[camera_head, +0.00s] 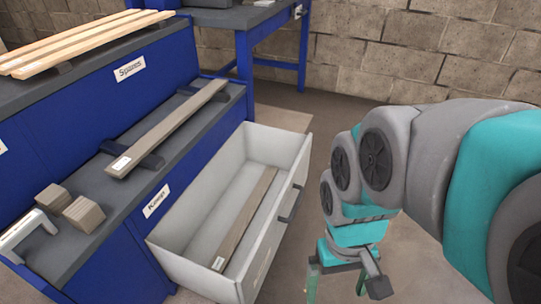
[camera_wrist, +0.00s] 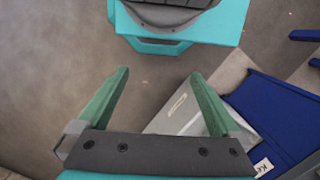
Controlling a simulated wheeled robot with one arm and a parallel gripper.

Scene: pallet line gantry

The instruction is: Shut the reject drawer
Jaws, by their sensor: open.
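The reject drawer (camera_head: 297,165) is a pale grey box pulled out from the blue bench in the head view. A dark handle (camera_head: 289,204) is on its front panel. A brown wooden slat (camera_head: 243,222) lies lengthwise inside it. My gripper (camera_head: 338,288) is to the right of the drawer front, apart from it, pointing down, its lower end near the frame's bottom edge. In the wrist view my gripper (camera_wrist: 160,76) is open with two green fingers and nothing between them. Part of a pale grey panel with a label, seemingly the drawer (camera_wrist: 180,112), shows behind the right finger.
The blue bench (camera_head: 115,262) has a dark top holding a slat (camera_head: 165,128) on supports, small wooden blocks (camera_head: 84,213) and a pale bracket (camera_head: 28,232). Light slats (camera_head: 80,40) lie on the upper shelf. A blue table (camera_head: 243,55) stands behind.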

